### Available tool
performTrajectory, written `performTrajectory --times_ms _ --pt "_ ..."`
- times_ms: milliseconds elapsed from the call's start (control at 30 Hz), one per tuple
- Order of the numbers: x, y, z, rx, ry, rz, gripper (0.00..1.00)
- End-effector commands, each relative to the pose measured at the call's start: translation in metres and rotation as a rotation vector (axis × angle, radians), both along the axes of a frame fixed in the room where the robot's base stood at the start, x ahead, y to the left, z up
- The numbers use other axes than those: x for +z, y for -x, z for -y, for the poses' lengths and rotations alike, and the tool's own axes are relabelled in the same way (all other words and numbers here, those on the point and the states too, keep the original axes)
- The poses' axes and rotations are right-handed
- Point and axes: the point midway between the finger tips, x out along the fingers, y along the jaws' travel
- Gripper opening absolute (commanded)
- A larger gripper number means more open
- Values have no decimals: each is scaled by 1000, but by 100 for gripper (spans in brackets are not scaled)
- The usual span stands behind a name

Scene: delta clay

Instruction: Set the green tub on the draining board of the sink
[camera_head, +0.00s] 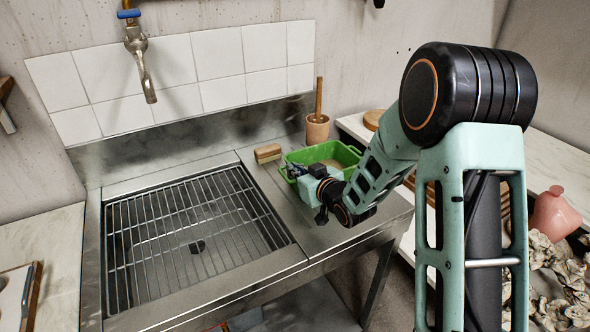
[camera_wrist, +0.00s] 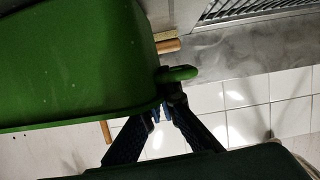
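The green tub (camera_head: 354,153) is upright over the back part of the steel draining board (camera_head: 302,222), right of the sink's grate. Whether its base touches the steel is hidden by my arm and gripper. My gripper (camera_head: 292,170) is at the tub's left front side. In the wrist view the tub (camera_wrist: 75,60) fills the upper left. My gripper's two fingers (camera_wrist: 166,108) come together at the small green lug (camera_wrist: 180,73) on its rim and appear closed on it. Part of the contact is hidden.
A wooden brush (camera_head: 268,153) lies left of the tub. A terracotta pot with a wooden handle (camera_head: 317,129) stands behind it. The sink's wire grate (camera_head: 190,235) is empty. A side counter (camera_head: 352,124) with boards and a pink jug (camera_head: 553,213) are at right.

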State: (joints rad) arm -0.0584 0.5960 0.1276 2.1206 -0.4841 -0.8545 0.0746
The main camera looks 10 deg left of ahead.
Motion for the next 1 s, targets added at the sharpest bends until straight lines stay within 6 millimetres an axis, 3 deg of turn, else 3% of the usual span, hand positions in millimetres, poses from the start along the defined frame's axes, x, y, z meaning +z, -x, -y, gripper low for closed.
performTrajectory --times_ms 100,300,667,767,1000 --pt "-1 -1 0 2 -1 8 0" --pt "-2 0 0 0 1 -1 22" --pt "2 0 0 0 1 -1 22" --pt "5 8 6 -1 1 1 22" --pt "19 49 32 -2 2 0 22"
